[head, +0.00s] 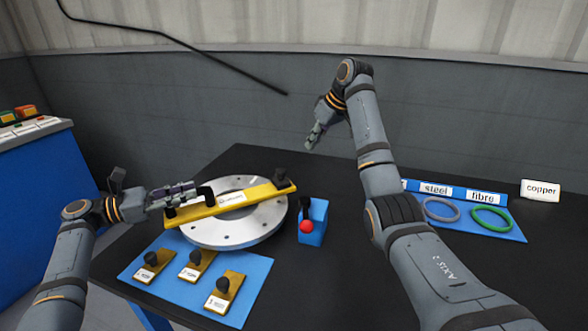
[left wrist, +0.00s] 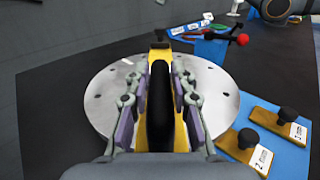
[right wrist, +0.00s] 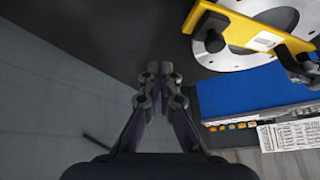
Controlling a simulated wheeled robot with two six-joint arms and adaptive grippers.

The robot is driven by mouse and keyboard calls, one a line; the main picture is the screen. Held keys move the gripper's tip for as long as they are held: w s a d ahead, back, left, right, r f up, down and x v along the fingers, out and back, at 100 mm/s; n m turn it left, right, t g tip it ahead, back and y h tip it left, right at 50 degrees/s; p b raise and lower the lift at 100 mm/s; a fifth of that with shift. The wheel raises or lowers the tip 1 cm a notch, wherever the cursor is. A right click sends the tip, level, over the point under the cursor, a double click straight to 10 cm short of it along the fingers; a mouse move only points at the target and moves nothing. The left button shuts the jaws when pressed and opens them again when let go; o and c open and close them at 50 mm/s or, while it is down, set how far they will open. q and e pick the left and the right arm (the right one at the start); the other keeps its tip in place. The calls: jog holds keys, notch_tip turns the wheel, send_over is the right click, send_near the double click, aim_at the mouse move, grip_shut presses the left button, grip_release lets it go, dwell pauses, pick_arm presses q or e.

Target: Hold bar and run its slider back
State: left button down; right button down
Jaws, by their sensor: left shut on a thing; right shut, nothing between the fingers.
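A yellow bar (head: 236,199) with a white label lies across the pale flanged disc (head: 232,237). A dark slider with a knob (head: 281,178) sits at the bar's far right end; it also shows in the right wrist view (right wrist: 211,38). My left gripper (head: 204,194) is shut on the bar's black handle (left wrist: 160,105) near its left end, with one finger on each side. My right gripper (head: 312,143) is shut and empty, raised beyond the table's back edge and apart from the bar. The slider's underside is hidden.
A blue mat (head: 160,281) in front of the disc carries several small knobbed yellow plates. A blue block (head: 313,229) with a red ball stands right of the disc. Rings (head: 492,219) lie by steel and fibre labels; a copper sign (head: 540,190) stands behind.

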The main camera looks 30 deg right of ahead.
aim_at(281, 177)
jog(key=s+r+m+t+y, duration=0.1)
jog(key=s+r+m, duration=0.1)
jog(key=s+m, duration=0.55)
jog(key=shift+n, duration=0.55)
jog(key=shift+w+a+f, duration=0.95)
jog(key=shift+a+f, duration=0.15)
jog(key=shift+f, duration=0.3)
jog(key=shift+w+a+f, duration=0.95)
jog(key=shift+a+f, duration=0.15)
jog(key=shift+f, duration=0.25)
jog(key=shift+w+a+f, duration=0.95)
jog(key=shift+a+f, duration=0.15)
jog(key=shift+f, duration=0.3)
jog(key=a, duration=0.6)
jog(key=shift+a, duration=0.4)
jog(key=shift+d, duration=0.1)
